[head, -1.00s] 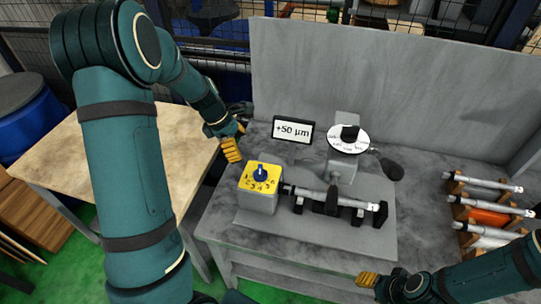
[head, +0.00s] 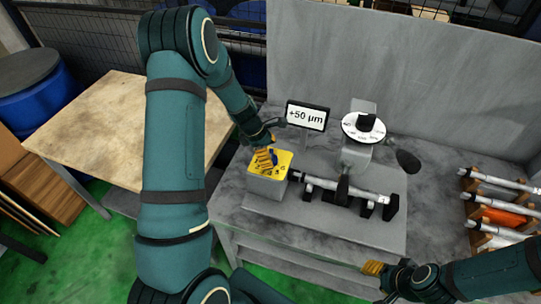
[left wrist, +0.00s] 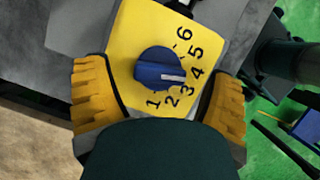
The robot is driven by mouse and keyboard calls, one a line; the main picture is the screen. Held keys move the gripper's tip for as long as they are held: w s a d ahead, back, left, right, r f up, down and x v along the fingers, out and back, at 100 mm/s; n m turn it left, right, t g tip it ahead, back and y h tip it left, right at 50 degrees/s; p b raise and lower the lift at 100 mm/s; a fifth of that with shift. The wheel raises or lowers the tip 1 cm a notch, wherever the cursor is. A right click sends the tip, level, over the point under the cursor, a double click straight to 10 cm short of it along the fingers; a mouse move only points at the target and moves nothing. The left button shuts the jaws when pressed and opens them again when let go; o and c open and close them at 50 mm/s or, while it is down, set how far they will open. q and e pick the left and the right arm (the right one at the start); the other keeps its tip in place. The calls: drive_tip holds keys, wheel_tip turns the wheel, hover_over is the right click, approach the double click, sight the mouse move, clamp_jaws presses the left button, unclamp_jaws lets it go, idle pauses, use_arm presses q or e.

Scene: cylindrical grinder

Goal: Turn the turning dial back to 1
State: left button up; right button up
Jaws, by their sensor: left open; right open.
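The turning dial is a blue knob (left wrist: 160,68) with a white pointer on a yellow plate numbered 1 to 6. In the left wrist view its pointer faces right, toward the 3 and 4; I cannot tell exactly which. The dial's yellow-topped box (head: 268,187) stands at the bench's left in the head view. My left gripper (left wrist: 158,100) is open, its yellow fingers on either side of the plate's lower part, with the knob ahead between them. In the head view the left gripper (head: 264,160) partly hides the knob. My right gripper (head: 374,268) is at the bench's front edge.
A display (head: 307,115) reads +50 µm behind the box. A shaft (head: 345,190) lies on supports beside the box, below a round white dial gauge (head: 363,127). A rack with several shafts (head: 500,205) stands at the right. A wooden table (head: 110,125) is at the left.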

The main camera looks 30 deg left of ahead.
use_arm(q)
drive_tip(key=shift+w+d+f, duration=0.15)
drive_tip(key=shift+d+f, duration=0.05)
drive_tip(key=shift+f, duration=0.3)
drive_tip(key=c, duration=1.2)
